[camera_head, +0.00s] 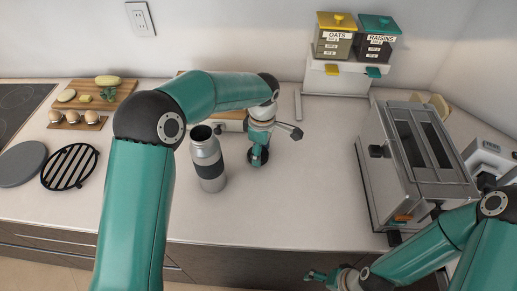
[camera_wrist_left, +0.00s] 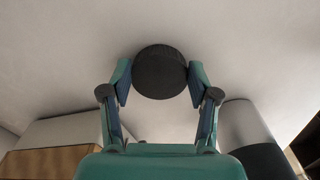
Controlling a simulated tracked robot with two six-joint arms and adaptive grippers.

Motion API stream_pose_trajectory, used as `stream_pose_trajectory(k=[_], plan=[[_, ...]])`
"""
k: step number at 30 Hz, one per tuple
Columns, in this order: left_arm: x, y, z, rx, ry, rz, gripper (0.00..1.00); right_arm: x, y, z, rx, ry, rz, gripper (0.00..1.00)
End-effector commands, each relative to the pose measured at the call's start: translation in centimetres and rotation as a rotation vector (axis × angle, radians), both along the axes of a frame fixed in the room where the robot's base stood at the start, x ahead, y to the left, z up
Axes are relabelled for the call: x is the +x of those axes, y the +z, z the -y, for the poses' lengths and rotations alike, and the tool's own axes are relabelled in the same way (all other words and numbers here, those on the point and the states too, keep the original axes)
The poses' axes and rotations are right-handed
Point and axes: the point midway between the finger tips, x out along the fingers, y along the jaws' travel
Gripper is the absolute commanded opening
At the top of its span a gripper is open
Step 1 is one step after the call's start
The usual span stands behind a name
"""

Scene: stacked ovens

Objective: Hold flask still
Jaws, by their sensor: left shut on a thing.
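The flask (camera_head: 207,160) is a metal bottle with a dark grip band. It stands upright on the counter, and its top looks open and dark. In the left wrist view the flask (camera_wrist_left: 245,125) is at the right, outside my fingers. My left gripper (camera_head: 258,156) is just right of the flask, pointing down at the counter and apart from it. It is shut on a dark round lid (camera_wrist_left: 160,72), which lies between its fingertips. My right gripper (camera_head: 318,275) is low at the front, off the counter edge, away from the flask; its finger opening is unclear.
A grey oven (camera_head: 415,165) stands on the right. Oats and raisins dispensers (camera_head: 337,75) stand at the back. A board with food (camera_head: 92,100), a black trivet (camera_head: 70,167) and a grey disc (camera_head: 22,163) are at the left. The counter is clear between flask and oven.

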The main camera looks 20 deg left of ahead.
Motion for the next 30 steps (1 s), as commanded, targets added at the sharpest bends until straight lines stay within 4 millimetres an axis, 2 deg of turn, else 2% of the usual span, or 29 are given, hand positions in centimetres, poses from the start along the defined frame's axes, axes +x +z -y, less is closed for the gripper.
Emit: stream_pose_trajectory(k=[7,8,12,25,30], plan=[[0.0,-0.4,0.0,0.0,0.0,0.0,0.19,0.0,-0.4,0.0,0.0,0.0,0.0,0.98],[0.0,-0.2,0.0,0.0,0.0,0.0,0.65,0.0,-0.3,0.0,0.0,0.0,0.0,0.98],[0.0,-0.2,0.0,0.0,0.0,0.0,0.85,0.0,-0.2,0.0,0.0,0.0,0.0,0.98],[0.0,0.4,0.0,0.0,0.0,0.001,0.85,0.0,-0.1,0.0,0.0,0.0,0.0,0.98],[0.1,2.7,0.1,-0.001,0.001,0.005,0.85,0.0,-0.5,0.0,0.0,0.0,0.0,0.98]])
